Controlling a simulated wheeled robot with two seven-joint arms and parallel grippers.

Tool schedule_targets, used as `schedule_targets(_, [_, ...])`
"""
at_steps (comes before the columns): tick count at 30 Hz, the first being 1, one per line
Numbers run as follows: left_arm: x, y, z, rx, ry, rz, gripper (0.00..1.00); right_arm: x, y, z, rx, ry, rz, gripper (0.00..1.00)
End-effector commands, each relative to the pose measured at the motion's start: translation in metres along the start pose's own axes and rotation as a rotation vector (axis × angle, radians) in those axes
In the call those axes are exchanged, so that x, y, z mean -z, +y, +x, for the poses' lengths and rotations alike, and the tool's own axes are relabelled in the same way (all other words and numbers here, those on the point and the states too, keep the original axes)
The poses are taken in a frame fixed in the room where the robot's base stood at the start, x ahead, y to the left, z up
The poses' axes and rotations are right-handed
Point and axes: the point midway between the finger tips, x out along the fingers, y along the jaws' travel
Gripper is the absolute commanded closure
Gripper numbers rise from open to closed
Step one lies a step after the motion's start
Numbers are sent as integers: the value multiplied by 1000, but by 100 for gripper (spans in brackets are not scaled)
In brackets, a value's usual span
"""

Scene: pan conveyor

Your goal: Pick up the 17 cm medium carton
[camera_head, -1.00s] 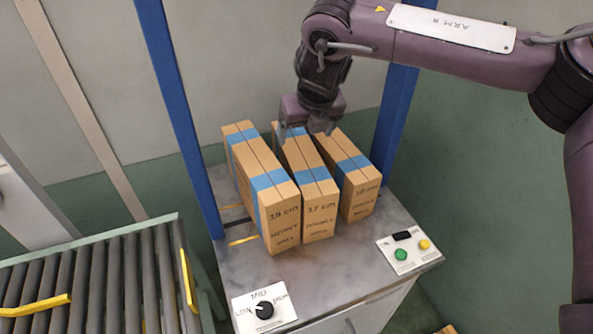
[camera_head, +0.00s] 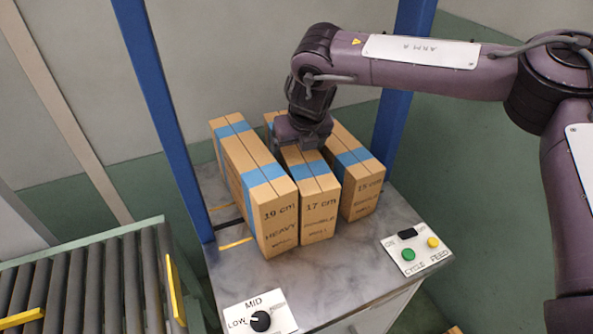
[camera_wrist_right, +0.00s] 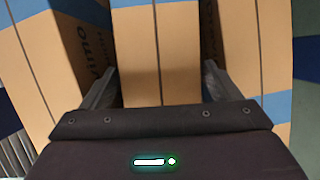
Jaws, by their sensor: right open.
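The 17 cm carton (camera_head: 318,211) stands upright between two others on the grey marbled table, brown with blue tape. The right gripper (camera_head: 303,143) is over its top, hiding part of it. In the right wrist view, the carton (camera_wrist_right: 160,60) lies between the two open fingers (camera_wrist_right: 156,88), one on each side of it. I cannot tell whether the fingers touch it. The left gripper is not in view.
The 19 cm heavy carton (camera_head: 276,222) stands close on the left and the 15 cm carton (camera_head: 362,195) close on the right. A roller conveyor (camera_head: 95,280) is at the lower left. Blue posts (camera_head: 160,115) flank the table. A dial panel (camera_head: 258,314) and button panel (camera_head: 416,250) sit at the front.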

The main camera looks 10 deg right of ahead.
Motion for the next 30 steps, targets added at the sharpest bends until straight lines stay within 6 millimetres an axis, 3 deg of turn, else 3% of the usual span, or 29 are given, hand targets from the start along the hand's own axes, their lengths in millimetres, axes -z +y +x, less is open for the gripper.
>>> schedule_targets(6, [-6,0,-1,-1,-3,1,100,1,0,24,1,1,0,16])
schedule_targets(13, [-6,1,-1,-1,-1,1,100,1,0,25,1,0,0,16])
schedule_targets(30, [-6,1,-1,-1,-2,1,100,1,-1,25,1,0,1,90])
